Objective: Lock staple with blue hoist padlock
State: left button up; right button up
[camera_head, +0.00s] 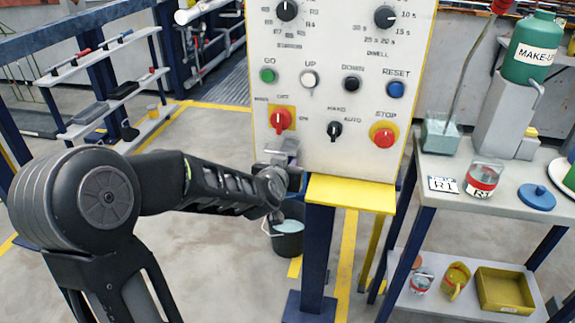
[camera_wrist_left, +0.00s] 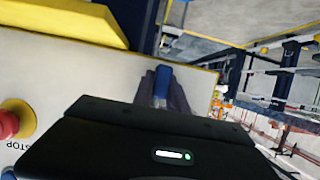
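My left gripper (camera_head: 284,150) is at the lower left edge of the control panel (camera_head: 340,80), just below the red rotary switch on its yellow plate (camera_head: 282,120). In the left wrist view, a small blue piece, apparently the blue hoist padlock (camera_wrist_left: 162,82), shows between the fingers of this gripper (camera_wrist_left: 163,92), which look closed on it. The padlock's shackle cannot be made out. The staple cannot be made out; the gripper may hide it. In the head view the padlock is hidden by the gripper. My right gripper is not in view.
A yellow ledge (camera_head: 350,193) juts out below the panel on a blue post (camera_head: 317,255). A dark bucket (camera_head: 287,242) stands on the floor beneath. The red stop button (camera_head: 384,136) sticks out at right. A bench (camera_head: 445,175) with containers stands further right.

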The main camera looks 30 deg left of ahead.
pick_arm(q)
jog(key=o, duration=0.5)
jog(key=p+v, duration=0.1)
jog(key=v, duration=0.6)
jog(key=shift+s+d+r, duration=0.15)
jog(key=shift+s, duration=0.2)
